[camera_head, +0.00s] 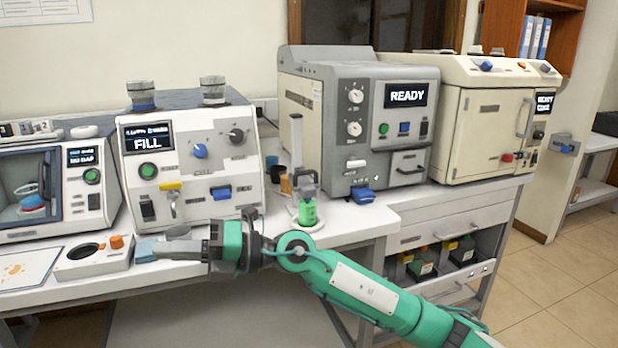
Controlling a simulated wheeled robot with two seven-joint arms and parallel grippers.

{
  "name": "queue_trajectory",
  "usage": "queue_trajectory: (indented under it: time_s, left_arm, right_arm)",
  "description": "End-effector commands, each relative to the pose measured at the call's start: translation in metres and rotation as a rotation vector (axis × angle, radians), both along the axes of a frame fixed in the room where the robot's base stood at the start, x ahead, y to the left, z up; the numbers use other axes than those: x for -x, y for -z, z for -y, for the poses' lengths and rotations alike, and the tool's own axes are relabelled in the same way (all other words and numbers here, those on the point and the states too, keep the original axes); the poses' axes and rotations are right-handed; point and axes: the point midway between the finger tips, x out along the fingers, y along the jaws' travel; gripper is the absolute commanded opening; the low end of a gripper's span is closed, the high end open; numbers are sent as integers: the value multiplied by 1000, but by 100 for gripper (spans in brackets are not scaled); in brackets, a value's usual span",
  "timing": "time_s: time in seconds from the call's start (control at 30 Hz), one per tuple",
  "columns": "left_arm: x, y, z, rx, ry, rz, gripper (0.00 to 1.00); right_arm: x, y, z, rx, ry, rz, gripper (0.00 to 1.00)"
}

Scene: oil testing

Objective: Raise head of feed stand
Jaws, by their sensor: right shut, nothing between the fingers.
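The feed stand (297,140) appears to be the small stand with a pale upright column on the bench, between the FILL machine and the READY machine. Its grey head (305,181) sits low, over a small green container (307,212) on a round base. My right gripper (146,250) reaches in from the right across the bench front. It points left, is shut and empty, and lies well left of the stand, by a low white box with an orange knob (117,242). My right forearm passes in front of the stand's base, close below it. My left gripper is out of view.
The FILL machine (190,135) stands left of the stand and the READY machine (345,125) right of it. A dark cup (279,174) is behind the stand. A cream cabinet machine (490,140) is farther right. Open floor (560,270) lies at the right.

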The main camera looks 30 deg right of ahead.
Motion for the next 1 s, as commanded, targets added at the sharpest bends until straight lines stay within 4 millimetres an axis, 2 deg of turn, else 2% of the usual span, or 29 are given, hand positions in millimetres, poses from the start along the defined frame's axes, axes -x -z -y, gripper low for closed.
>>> queue_trajectory:
  time_s: [0.17,0.27,0.37,0.5,0.6,0.7,0.83,1.0]
  left_arm:
    - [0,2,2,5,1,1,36]
    - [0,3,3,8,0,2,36]
    - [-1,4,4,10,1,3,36]
    - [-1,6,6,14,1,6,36]
    - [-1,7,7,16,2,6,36]
    - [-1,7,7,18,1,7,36]
    - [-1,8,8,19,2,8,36]
    - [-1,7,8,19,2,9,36]
  right_arm:
    - [-27,10,27,421,31,76,0]
    - [-46,13,61,651,97,78,0]
    - [-66,8,107,871,199,52,0]
    - [-84,-14,188,1136,395,-33,0]
    - [-86,-36,244,1273,543,-116,0]
    - [-81,-56,288,1362,669,-195,0]
    - [-74,-71,321,1417,765,-267,0]
    - [-76,-68,332,1434,794,-292,0]
